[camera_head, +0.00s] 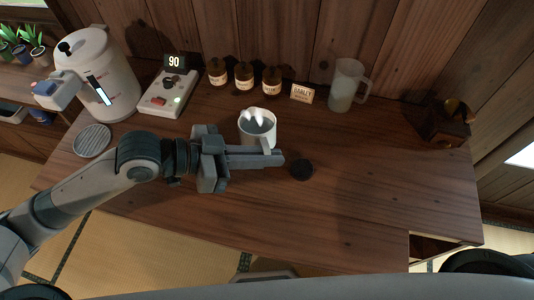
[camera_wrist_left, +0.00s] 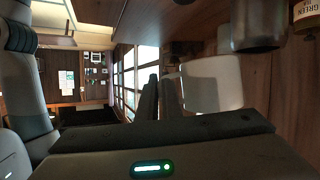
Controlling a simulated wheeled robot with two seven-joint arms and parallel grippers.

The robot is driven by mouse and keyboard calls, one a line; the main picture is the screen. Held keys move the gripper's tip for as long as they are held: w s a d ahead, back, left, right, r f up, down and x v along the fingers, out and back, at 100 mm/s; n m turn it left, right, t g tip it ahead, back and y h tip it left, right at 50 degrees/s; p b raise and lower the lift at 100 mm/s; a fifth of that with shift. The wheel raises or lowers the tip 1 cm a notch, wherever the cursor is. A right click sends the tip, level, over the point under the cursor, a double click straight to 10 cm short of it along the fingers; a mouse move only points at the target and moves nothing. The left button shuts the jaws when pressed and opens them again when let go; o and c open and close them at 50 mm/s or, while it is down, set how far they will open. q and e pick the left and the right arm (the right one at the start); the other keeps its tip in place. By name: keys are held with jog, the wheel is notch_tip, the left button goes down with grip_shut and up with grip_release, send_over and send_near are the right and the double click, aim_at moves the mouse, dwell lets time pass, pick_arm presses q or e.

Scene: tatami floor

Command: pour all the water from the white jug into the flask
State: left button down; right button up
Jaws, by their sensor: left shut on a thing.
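The white jug (camera_head: 258,130) is at the middle of the wooden table, its open top facing up. A greyish surface with bright white patches shows inside; I cannot tell the water level. My left gripper (camera_head: 275,157) is shut on the jug's near side, seemingly at its handle, which the fingers hide. In the left wrist view the jug (camera_wrist_left: 212,84) is beside the fingers (camera_wrist_left: 158,98). I cannot tell for sure which vessel is the flask: a large white pot (camera_head: 105,85) stands at the back left, and a frosted pitcher (camera_head: 346,88) at the back right. My right gripper is out of view.
A control box (camera_head: 167,95) reading 90 and several brown labelled bottles (camera_head: 244,76) line the back, with a small sign (camera_head: 302,94). The right-front table is clear.

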aim_at(268, 150)
pick_arm(q)
jog(key=shift+r+n+g+p, duration=0.75)
jog(key=shift+r+n, duration=0.25)
jog(key=shift+r, duration=0.65)
jog(key=shift+s+d, duration=0.1)
